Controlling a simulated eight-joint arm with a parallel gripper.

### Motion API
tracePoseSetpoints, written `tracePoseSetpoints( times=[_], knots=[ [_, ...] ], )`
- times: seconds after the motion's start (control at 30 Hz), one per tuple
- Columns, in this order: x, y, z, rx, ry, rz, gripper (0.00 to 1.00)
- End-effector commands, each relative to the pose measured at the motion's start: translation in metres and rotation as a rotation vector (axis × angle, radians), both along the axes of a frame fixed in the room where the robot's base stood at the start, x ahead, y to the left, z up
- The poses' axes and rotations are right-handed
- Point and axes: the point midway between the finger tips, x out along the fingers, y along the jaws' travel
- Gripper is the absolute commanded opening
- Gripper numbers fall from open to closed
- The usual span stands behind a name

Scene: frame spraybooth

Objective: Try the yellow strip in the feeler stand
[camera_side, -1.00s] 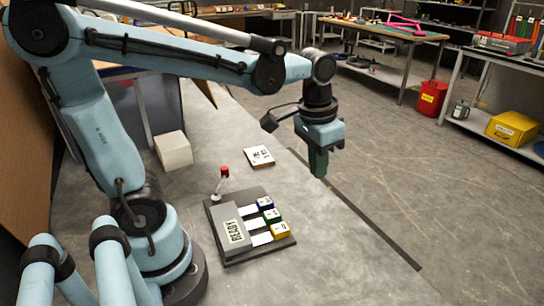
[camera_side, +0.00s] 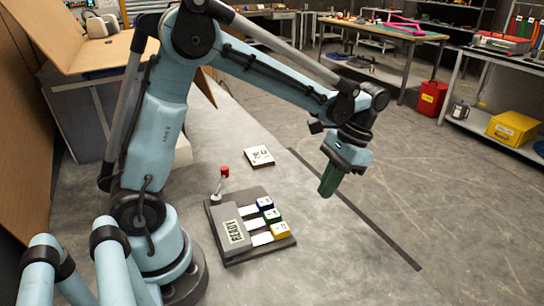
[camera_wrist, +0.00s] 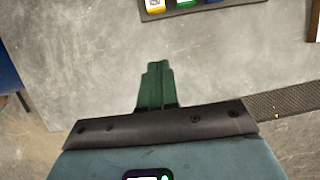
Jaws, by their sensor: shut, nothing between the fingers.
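The feeler stand (camera_side: 228,255) is a dark grey plate with a raised block marked READY, lying on the grey bench. Three white strips with coloured ends stick out from its block. The yellow strip (camera_side: 281,230) is the nearest, the green strip (camera_side: 271,215) is in the middle and the blue strip (camera_side: 265,203) is farthest. In the wrist view the yellow end (camera_wrist: 155,3) shows at the top edge, cut off. My gripper (camera_side: 326,192), with green fingers, is shut and empty, in the air to the right of the stand. Its fingers (camera_wrist: 157,66) also show in the wrist view.
A red-topped lever (camera_side: 224,172) stands at the stand's back left corner. A white card block (camera_side: 259,156) lies behind the stand. A dark strip (camera_side: 365,212) runs along the right side of the bench. The surface right of the stand is clear.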

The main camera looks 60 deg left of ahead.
Motion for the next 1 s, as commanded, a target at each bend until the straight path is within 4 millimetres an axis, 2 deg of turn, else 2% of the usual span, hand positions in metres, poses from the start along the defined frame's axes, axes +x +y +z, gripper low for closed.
tracePoseSetpoints(
  times=[0.43, 0.53, 0.7, 1.0],
  knots=[
    [-0.026, 0.002, -0.064, 0.000, -0.001, 0.001, 0.00],
    [-0.043, 0.003, -0.061, 0.000, -0.003, 0.001, 0.00],
    [-0.059, 0.005, -0.061, 0.001, -0.004, 0.001, 0.00],
    [-0.064, 0.005, -0.061, 0.001, -0.004, 0.001, 0.00]
  ],
)
